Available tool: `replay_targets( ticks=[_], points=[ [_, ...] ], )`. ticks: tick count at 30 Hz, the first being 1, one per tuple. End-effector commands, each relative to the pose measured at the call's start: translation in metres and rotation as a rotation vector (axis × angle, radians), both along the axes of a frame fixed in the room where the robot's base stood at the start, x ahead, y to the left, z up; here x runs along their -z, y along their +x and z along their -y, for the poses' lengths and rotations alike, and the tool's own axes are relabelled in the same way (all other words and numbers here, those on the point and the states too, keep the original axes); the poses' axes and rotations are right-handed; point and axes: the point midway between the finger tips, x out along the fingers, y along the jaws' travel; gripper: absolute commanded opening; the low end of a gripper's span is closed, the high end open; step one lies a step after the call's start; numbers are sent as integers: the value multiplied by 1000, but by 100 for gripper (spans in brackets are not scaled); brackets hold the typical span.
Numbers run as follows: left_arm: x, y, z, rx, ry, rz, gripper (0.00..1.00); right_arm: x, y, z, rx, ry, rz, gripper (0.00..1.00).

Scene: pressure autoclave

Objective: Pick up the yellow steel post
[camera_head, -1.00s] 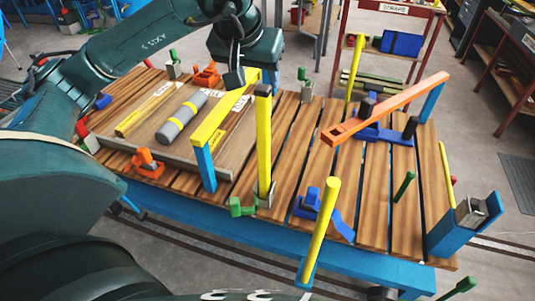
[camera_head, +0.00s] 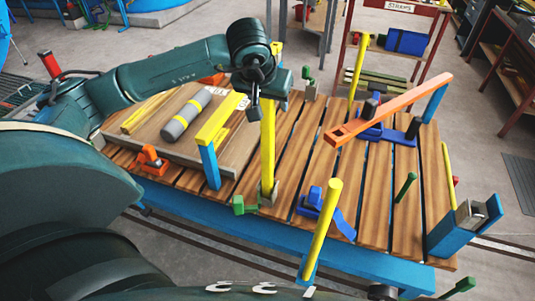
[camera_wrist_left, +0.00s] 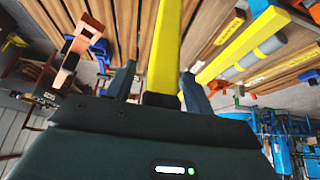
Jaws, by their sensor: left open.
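The yellow steel post (camera_head: 267,150) stands upright in a small grey socket on the slatted wooden platform, right of the wooden tray. My left gripper (camera_head: 262,101) is at the top of this post, pointing down. In the left wrist view, the post (camera_wrist_left: 167,45) runs between the two separated fingers of my left gripper (camera_wrist_left: 158,82). The fingers are open, with the post between them. Whether a finger touches the post is not clear. My right gripper is not in view.
A yellow bar with a blue leg (camera_head: 208,165) stands just left of the post. An orange beam (camera_head: 390,110) lies raised to the right, and a yellow round post (camera_head: 322,225) leans in front. A green clamp (camera_head: 244,205) is at the post's base.

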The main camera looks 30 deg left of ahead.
Motion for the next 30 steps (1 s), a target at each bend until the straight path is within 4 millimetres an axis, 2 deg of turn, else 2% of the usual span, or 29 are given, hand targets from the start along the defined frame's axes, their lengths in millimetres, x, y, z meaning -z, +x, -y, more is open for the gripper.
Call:
replay_targets(
  ticks=[2,19,30],
  points=[
    [0,0,0,0,-1,0,48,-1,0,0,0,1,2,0],
    [-1,0,0,0,-1,0,1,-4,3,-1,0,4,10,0],
    [-2,0,0,0,0,4,0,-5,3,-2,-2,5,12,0]
  ],
)
